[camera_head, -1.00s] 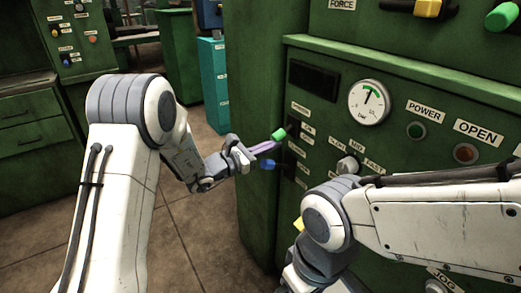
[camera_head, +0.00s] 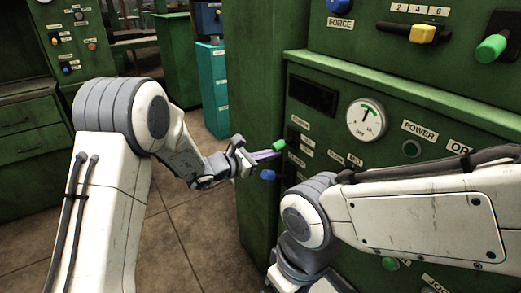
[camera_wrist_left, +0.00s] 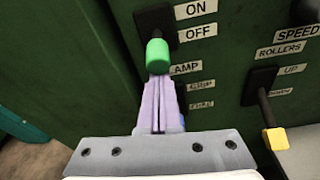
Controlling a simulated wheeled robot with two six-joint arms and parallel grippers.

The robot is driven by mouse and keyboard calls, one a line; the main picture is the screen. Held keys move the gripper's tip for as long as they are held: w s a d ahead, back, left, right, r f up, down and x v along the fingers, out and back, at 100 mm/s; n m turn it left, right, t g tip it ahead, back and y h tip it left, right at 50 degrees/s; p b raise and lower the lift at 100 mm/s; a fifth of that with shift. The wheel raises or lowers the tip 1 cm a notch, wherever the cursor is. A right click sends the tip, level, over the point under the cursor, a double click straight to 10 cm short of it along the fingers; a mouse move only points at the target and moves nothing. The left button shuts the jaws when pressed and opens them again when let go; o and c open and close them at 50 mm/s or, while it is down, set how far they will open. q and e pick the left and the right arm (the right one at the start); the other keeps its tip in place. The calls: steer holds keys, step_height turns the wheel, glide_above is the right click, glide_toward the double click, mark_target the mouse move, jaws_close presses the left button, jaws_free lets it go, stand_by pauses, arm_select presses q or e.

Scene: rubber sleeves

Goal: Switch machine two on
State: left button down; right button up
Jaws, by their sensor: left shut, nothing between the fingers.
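A green-tipped lever (camera_head: 279,145) sticks out of a dark slot on the green machine front. It also shows in the left wrist view (camera_wrist_left: 158,56), angled down, with its tip beside and a little below the OFF label (camera_wrist_left: 197,31). The ON label (camera_wrist_left: 196,9) is above. My left gripper (camera_head: 268,155) is shut and empty, just below the green tip. In the left wrist view its purple fingers (camera_wrist_left: 159,92) point up at the tip, so close that I cannot tell whether they touch. My right arm crosses the right side of the head view; its gripper is out of view.
A blue-tipped lever (camera_head: 267,174) sits just below my left fingers. A yellow-tipped lever (camera_wrist_left: 276,138) by the ROLLERS label is to the right. Open floor (camera_head: 195,245) lies left of the machine.

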mark_target(273, 147)
arm_select(q)
steer(key=r+g+y+p, duration=0.1)
steer(key=r+y+p, duration=0.1)
steer(key=p, duration=0.2)
steer(key=r+g+y+p, duration=0.1)
steer(key=r+p, duration=0.1)
steer(key=p, duration=0.3)
steer(key=shift+s+a+y, duration=0.2)
steer(key=shift+y, duration=0.2)
steer(key=shift+f, duration=0.5)
steer(key=shift+w+r+p, duration=0.1)
steer(key=shift+r+p, duration=0.3)
steer(key=shift+r, duration=0.55)
